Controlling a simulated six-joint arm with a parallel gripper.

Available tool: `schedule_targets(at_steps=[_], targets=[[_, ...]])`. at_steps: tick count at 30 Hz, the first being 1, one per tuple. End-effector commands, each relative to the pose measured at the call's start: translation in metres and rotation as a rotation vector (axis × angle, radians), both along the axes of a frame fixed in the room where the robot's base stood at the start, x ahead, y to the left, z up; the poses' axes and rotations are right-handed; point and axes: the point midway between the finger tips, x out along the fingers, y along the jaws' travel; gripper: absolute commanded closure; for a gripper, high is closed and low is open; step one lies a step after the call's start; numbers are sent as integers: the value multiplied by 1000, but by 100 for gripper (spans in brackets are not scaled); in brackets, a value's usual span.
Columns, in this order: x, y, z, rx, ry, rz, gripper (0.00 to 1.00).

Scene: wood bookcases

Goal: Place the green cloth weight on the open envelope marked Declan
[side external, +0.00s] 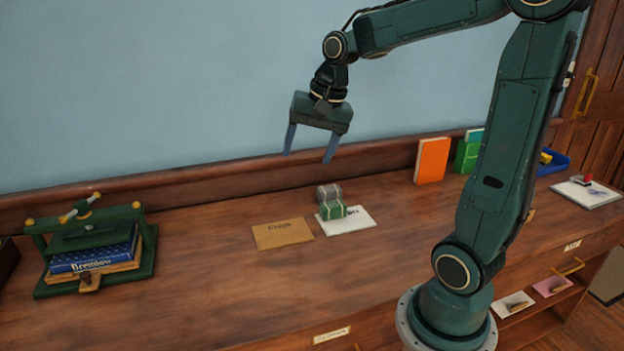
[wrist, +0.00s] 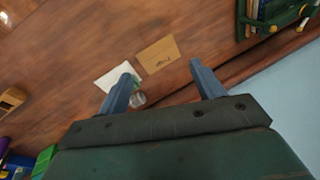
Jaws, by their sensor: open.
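A green cloth weight (side external: 333,211) with light straps sits at the left edge of a white envelope (side external: 360,221) on the wooden counter. A grey weight (side external: 329,192) of similar shape is directly behind it; I cannot tell whether they touch. The white envelope's lettering is mostly covered and unreadable. A tan envelope (side external: 283,233) lies to its left, with a name resembling "Freya". My gripper (side external: 308,158) is open and empty, well above the counter. In the wrist view, a finger of my gripper (wrist: 160,69) partly hides the white envelope (wrist: 112,75) and the green weight.
A green book press (side external: 138,235) holding books stands at the left. An orange book (side external: 432,160), green books (side external: 467,155) and a blue tray (side external: 552,162) stand at the back right. A white pad (side external: 586,193) lies at far right.

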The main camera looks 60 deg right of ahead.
Motion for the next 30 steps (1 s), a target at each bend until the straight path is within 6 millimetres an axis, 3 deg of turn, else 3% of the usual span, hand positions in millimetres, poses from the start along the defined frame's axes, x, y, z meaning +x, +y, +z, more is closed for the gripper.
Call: schedule_targets(at_steps=[6,15,22,30], targets=[[-37,47,15,-119,-56,268,33],[-94,91,18,-280,-131,625,33],[-129,106,11,-383,-181,845,33],[-144,109,6,-428,-199,936,33]])
